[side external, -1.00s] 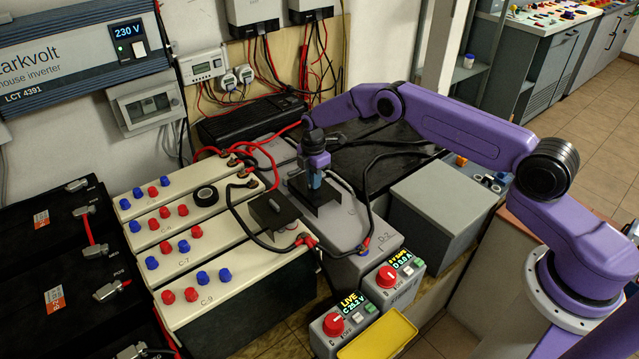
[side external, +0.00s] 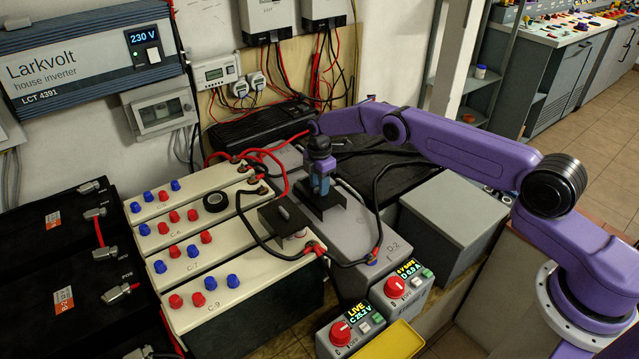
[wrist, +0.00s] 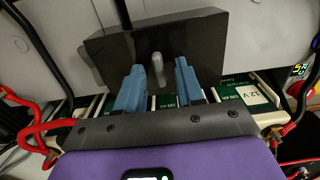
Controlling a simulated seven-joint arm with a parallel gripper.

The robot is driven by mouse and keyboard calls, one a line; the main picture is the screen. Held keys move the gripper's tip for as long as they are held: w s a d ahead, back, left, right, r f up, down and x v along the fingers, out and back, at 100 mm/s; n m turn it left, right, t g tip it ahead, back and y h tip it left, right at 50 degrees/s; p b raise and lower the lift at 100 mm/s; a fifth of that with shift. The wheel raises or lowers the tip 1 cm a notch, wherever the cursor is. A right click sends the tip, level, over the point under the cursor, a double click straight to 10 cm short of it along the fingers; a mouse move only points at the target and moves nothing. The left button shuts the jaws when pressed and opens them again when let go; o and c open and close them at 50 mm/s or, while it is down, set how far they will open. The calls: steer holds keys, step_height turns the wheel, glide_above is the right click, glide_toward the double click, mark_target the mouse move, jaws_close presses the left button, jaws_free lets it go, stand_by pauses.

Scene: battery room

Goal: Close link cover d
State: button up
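Link cover d, the black cover (side external: 328,212), is on the grey battery D-2 (side external: 368,238). I cannot tell how far it is tilted or open. In the wrist view it shows as a dark plate (wrist: 208,45) with a grey upright knob (wrist: 157,62) at its middle. My gripper (side external: 319,190) is down at this cover. In the wrist view my gripper (wrist: 160,75) has its two blue fingers apart, one either side of the knob, with gaps visible. The knob does not look gripped.
A similar black cover (side external: 284,218) sits on the cream battery C-9 (side external: 235,295) to the left. Black cables (side external: 381,187) run close around my gripper. Two control boxes with red dials (side external: 341,332) and a yellow tray (side external: 390,341) are in front. A grey box (side external: 453,222) stands right.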

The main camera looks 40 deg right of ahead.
step_height(320, 180, up, 18)
steer(key=shift+f, duration=0.25)
stand_by(0.6)
